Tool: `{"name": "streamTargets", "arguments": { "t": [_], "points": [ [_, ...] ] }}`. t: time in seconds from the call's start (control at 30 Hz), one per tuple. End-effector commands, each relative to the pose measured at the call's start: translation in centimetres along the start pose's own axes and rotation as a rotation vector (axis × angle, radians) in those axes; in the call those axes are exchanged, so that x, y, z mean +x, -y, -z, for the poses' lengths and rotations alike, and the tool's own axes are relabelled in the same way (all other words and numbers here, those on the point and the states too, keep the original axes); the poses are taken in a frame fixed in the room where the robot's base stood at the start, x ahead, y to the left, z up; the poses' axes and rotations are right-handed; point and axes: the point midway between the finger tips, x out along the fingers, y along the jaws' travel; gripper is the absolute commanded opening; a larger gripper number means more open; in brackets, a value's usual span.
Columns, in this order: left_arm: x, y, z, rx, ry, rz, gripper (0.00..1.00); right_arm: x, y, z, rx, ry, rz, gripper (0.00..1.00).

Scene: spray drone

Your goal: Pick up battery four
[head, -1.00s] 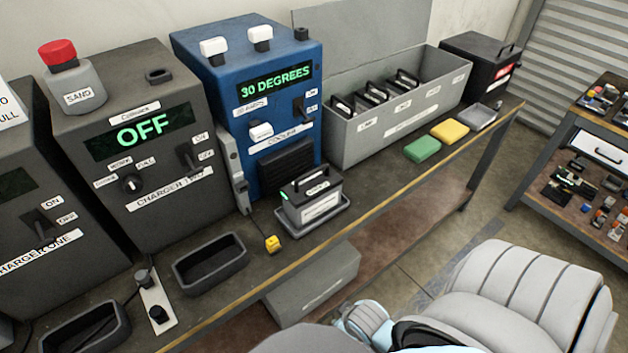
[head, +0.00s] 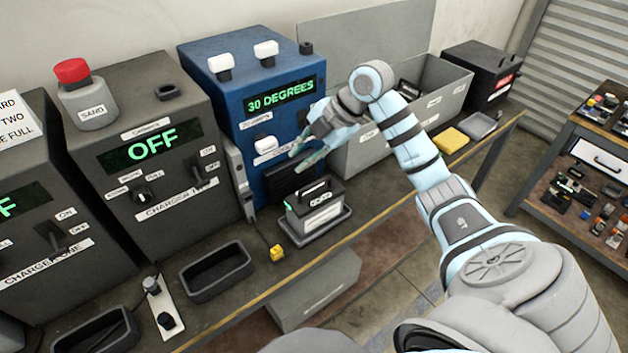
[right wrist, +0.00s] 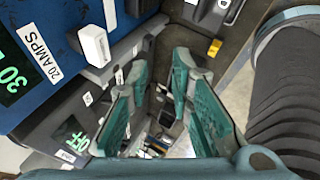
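A grey and black battery (head: 315,208) with a top handle and a small green light stands upright in a shallow dark tray (head: 322,236) before the blue cooler. Its label is too small to read surely. It shows partly at the top of the right wrist view (right wrist: 208,14). My right gripper (head: 302,157) is open and empty, above and behind the battery, in front of the cooler; its spread fingers show in the right wrist view (right wrist: 162,65). Another battery (head: 410,88) shows in the grey bin (head: 445,92); my arm hides other batteries there. My left gripper is out of view.
The blue cooler (head: 215,110) reads 30 DEGREES. Charger two (head: 125,190) reads OFF. An empty black tray (head: 212,272) and a yellow plug (head: 277,252) lie left of the battery. A yellow block (head: 449,141) lies by the bin.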

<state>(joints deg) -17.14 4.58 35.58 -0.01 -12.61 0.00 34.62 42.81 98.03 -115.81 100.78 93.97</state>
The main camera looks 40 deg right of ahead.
Motion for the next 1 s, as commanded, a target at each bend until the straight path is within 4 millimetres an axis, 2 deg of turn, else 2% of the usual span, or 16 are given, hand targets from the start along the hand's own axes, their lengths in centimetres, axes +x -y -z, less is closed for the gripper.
{"name": "streamTargets", "arguments": {
  "t": [0.03, 0.1, 0.17, 0.23, 0.4, 0.63, 0.8, 1.0],
  "points": [
    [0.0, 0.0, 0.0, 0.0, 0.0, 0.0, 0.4, -1.6, 0.9, -2.3, 0.076, 0.09, 0.067, 0.2],
    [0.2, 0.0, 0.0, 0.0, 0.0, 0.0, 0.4, -2.9, 2.2, -4.4, 0.162, 0.177, 0.135, 0.2],
    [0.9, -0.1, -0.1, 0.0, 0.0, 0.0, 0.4, -2.6, 3.0, -5.2, 0.194, 0.207, 0.162, 0.2],
    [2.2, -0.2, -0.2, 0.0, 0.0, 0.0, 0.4, -0.9, 3.5, -5.6, 0.203, 0.213, 0.169, 0.2],
    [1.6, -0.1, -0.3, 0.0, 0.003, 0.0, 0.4, 3.2, 4.2, -6.2, 0.2, 0.209, 0.171, 0.2],
    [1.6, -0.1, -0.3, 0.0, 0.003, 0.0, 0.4, 6.4, 4.7, -6.9, 0.197, 0.209, 0.17, 0.2],
    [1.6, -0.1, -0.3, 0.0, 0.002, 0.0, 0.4, 9.6, 5.4, -7.5, 0.196, 0.208, 0.17, 0.2],
    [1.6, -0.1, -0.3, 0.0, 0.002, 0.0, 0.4, 10.2, 5.5, -7.8, 0.194, 0.21, 0.167, 0.2]
  ]
}}
